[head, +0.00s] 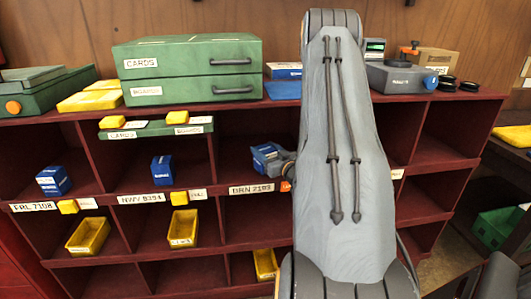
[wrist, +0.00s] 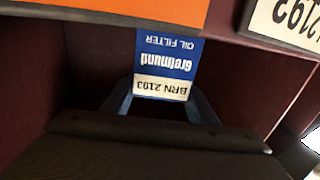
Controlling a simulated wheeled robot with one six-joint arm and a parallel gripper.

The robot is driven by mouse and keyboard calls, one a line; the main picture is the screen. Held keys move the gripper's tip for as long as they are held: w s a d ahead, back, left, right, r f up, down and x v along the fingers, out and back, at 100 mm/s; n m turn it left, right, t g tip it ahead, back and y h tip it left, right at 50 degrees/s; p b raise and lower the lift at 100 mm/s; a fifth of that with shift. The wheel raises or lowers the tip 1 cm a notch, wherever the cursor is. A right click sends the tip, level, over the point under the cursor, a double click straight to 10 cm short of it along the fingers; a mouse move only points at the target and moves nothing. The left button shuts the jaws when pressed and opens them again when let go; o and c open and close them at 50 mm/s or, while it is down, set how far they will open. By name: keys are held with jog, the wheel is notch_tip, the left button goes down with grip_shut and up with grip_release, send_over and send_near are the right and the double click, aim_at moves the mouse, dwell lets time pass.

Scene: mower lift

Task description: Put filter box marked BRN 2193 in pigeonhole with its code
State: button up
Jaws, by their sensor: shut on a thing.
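The filter box, blue and white, shows upside down in the wrist view (wrist: 165,62), with "BRN 2193", "Grolmund" and "OIL FILTER" on its face. My gripper (wrist: 163,104) is shut on it, one finger on each side. In the head view, the box (head: 264,156) is at the mouth of the pigeonhole above the label BRN 2193 (head: 251,188), partly hidden by my gripper (head: 280,164). I cannot tell whether it touches the pigeonhole floor. Part of a label reading 2193 (wrist: 290,20) also shows in the wrist view.
Blue boxes stand in the pigeonholes marked PRL 7108 (head: 53,180) and HVV 8394 (head: 162,169). Yellow bins (head: 88,236) sit in the lower row. Green cases (head: 187,68) lie on top. An orange strip (wrist: 110,10) crosses the wrist view's top. My arm hides the middle right of the rack.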

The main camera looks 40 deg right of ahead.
jog(key=shift+f, duration=0.55)
jog(key=shift+f, duration=0.15)
jog(key=o, duration=1.3)
jog(key=shift+s, duration=0.25)
jog(key=s, duration=0.3)
jog(key=s+a+b, duration=0.1)
jog(key=s, duration=0.3)
jog(key=s+a+b, duration=0.1)
jog(key=s, duration=0.3)
jog(key=shift+s, duration=0.25)
